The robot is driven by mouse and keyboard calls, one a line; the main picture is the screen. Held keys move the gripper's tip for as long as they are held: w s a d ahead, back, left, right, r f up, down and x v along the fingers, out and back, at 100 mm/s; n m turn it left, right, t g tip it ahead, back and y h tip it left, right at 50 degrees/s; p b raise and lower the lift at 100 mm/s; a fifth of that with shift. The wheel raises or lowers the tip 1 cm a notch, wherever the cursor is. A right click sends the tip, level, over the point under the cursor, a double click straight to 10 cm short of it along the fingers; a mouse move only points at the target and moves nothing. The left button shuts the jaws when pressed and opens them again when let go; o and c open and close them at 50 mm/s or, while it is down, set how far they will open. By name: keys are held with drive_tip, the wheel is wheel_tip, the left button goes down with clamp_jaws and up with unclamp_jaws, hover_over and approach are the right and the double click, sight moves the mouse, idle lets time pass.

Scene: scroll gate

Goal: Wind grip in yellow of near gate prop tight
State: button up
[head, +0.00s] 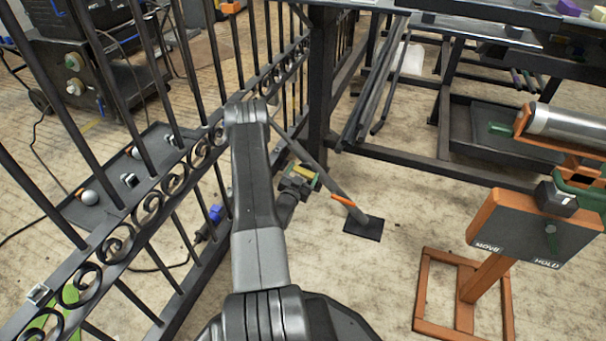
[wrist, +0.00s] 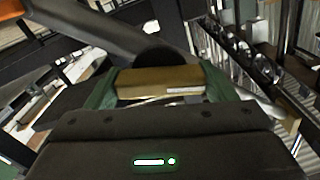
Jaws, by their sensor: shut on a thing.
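The near gate prop (head: 325,178) is a dark strut that slants from the gate (head: 175,185) down to a black foot plate (head: 363,225) on the floor. An orange piece (head: 343,201) sits low on the strut. The yellow grip (head: 304,171) is beside the strut's middle. My gripper (head: 299,181) is at the yellow grip, partly hidden by my arm. In the wrist view the yellow grip (wrist: 158,76) lies between the green fingers of my gripper (wrist: 160,88), which are shut on it. The grip's link to the prop is hidden.
An orange stand with a dark sign panel (head: 533,235) stands at right. A dark workbench frame (head: 440,165) with long bars leaning on it is behind the prop. A blue object (head: 216,213) lies by the gate's foot. Floor (head: 390,285) between prop and stand is clear.

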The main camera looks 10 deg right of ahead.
drive_tip(key=n, duration=0.8)
drive_tip(key=shift+n, duration=0.4)
drive_tip(key=n, duration=0.4)
drive_tip(key=shift+n, duration=0.3)
drive_tip(key=shift+f+n, duration=0.1)
drive_tip(key=shift+n, duration=2.1)
drive_tip(key=o, duration=1)
drive_tip(key=p+v, duration=0.4)
drive_tip(key=v, duration=1)
